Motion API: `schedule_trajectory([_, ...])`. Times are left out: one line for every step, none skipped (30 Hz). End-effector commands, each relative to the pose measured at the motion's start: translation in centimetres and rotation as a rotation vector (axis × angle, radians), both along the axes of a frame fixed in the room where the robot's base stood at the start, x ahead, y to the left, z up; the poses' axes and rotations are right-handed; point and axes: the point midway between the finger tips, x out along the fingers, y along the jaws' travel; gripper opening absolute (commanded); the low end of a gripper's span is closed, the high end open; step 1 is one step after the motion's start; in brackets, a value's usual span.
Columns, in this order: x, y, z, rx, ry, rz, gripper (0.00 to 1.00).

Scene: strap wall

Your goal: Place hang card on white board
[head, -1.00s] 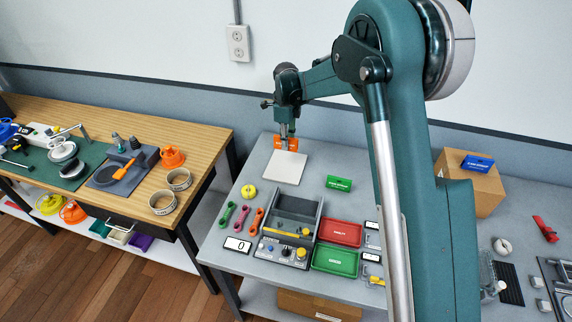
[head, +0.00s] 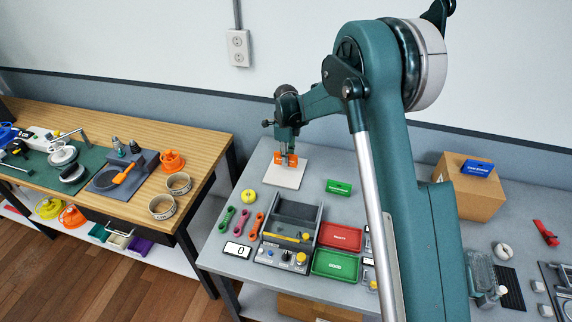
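The white board (head: 290,178) is a pale square lying on the grey table. My gripper (head: 286,161) points down over the board's back half. An orange card (head: 292,159), which I take as the hang card, is between its fingers and looks gripped; its lettering is too small to read. I cannot tell whether the card touches the board or is slightly above it. The fingers hide part of the card.
A green card block (head: 339,188) stands right of the board. A yellow round thing (head: 248,196), wrench-like tools, a grey tray unit (head: 292,232), a red tray (head: 340,237) and a green tray (head: 335,265) lie in front. A blue card block (head: 477,168) sits on a cardboard box (head: 460,192).

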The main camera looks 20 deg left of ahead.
Motion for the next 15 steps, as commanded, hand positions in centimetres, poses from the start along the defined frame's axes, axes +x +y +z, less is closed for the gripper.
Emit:
schedule_trajectory([0.0,0.0,-0.5,0.000,0.000,0.000,0.07])
schedule_trajectory([0.0,0.0,-0.8,0.000,0.000,0.000,0.07])
schedule_trajectory([0.0,0.0,-1.2,0.000,0.000,0.000,0.07])
schedule_trajectory([0.0,0.0,-1.6,0.000,0.000,0.000,0.07])
schedule_trajectory([0.1,0.0,-1.9,0.000,0.000,0.000,0.07])
schedule_trajectory([0.1,0.0,-2.3,0.000,0.000,0.000,0.07])
schedule_trajectory([0.0,0.0,-2.6,0.000,0.000,0.000,0.07])
schedule_trajectory([0.0,0.0,-2.8,0.000,0.000,0.000,0.07])
schedule_trajectory([0.0,0.0,-3.0,0.000,0.000,0.000,0.07])
schedule_trajectory([0.0,0.0,-3.2,0.000,0.000,0.000,0.07])
schedule_trajectory([0.0,0.0,-3.2,0.000,0.000,0.000,0.07])
schedule_trajectory([0.0,0.0,-3.3,0.000,0.000,0.000,0.07])
schedule_trajectory([0.0,0.0,-3.3,0.000,0.000,0.000,0.07])
schedule_trajectory([0.0,0.0,-3.3,0.000,0.000,0.000,0.07])
schedule_trajectory([0.0,0.0,-3.3,0.000,0.000,0.000,0.07])
